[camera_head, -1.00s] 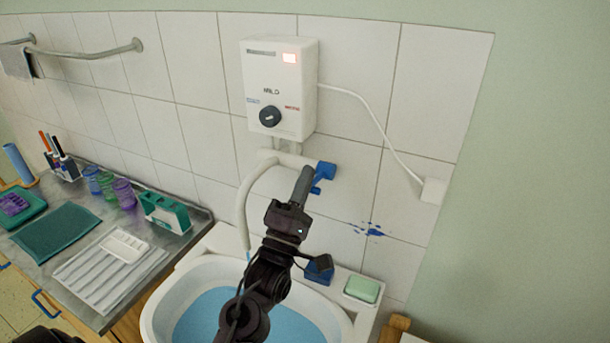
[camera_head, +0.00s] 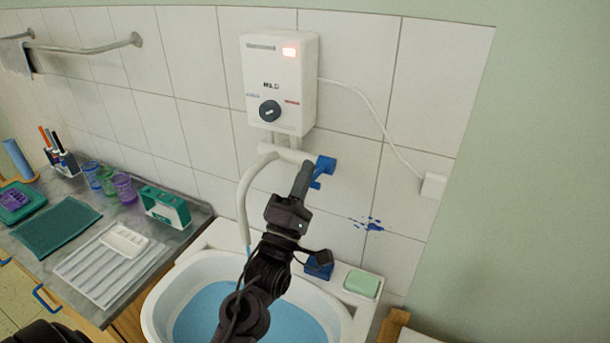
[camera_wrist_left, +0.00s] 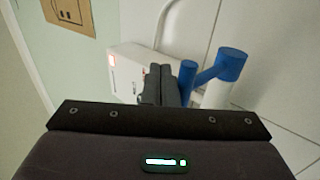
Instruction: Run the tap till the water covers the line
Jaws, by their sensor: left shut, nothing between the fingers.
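The tap is a white pipe with a curved spout (camera_head: 243,195) and a blue handle (camera_head: 325,166), under a white heater box (camera_head: 280,80). A thin blue stream shows at the spout's end. The white basin (camera_head: 158,302) below holds blue water (camera_head: 200,315). I cannot make out a line on it; my left arm hides part of the basin. My left gripper (camera_head: 303,178) is shut and empty, its tips beside the blue handle. The left wrist view shows the shut fingers (camera_wrist_left: 160,84) just left of the blue lever (camera_wrist_left: 208,74); contact is unclear.
A green soap bar (camera_head: 362,284) and a dark blue block (camera_head: 318,268) sit on the basin's back ledge. The counter (camera_head: 185,238) at left holds cups (camera_head: 124,187), a green-and-white box (camera_head: 165,208) and a ribbed white tray (camera_head: 110,275). A white cable (camera_head: 375,113) runs along the wall.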

